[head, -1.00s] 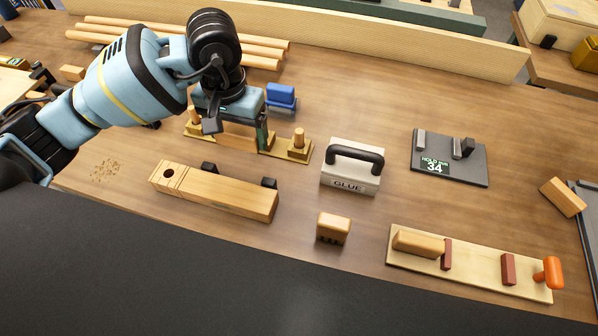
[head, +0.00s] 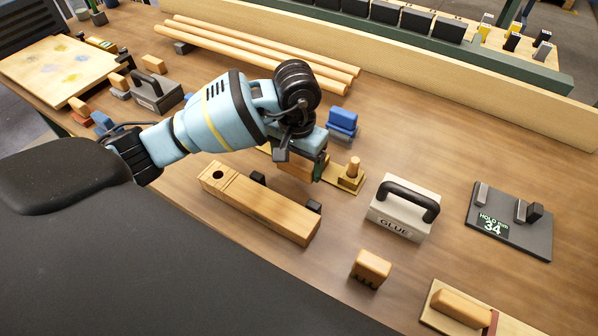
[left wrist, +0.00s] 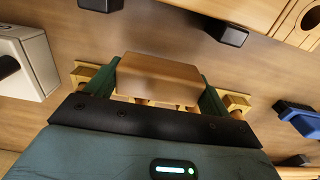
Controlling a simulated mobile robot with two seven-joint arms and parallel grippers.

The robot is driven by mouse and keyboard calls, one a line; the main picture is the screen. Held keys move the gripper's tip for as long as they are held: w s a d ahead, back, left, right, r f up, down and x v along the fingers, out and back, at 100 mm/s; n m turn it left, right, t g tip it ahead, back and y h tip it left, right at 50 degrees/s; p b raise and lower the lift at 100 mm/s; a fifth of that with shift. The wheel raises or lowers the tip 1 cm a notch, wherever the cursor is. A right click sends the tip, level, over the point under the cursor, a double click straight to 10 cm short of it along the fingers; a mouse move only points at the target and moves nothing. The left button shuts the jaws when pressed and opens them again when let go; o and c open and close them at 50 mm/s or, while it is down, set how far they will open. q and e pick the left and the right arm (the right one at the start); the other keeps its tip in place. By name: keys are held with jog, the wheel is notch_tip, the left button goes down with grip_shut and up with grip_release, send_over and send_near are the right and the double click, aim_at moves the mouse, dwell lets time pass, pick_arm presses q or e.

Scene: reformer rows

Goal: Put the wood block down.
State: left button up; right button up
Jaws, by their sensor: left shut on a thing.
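The wood block (left wrist: 158,78) is a plain brown block. In the left wrist view it sits between the two green fingers of my left gripper (left wrist: 158,88), which is shut on it. In the head view my left gripper (head: 294,167) hides most of the block (head: 292,165). Block and gripper are at a yellowish stand (head: 345,182) with upright round pegs. One peg (head: 353,166) shows to the right of the gripper. I cannot tell whether the block touches the stand. My right gripper is not in view.
A long wooden piece with a round hole (head: 262,208) lies just in front. A glue box with a black handle (head: 398,220) stands to the right, and a blue-topped block (head: 342,122) behind. Long wooden rods (head: 262,52) lie further back. Bare bench shows at the right.

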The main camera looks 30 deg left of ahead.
aim_at(297, 174)
pick_arm(q)
jog(key=shift+f, duration=1.85)
jog(key=shift+f, duration=0.15)
jog(key=o, duration=1)
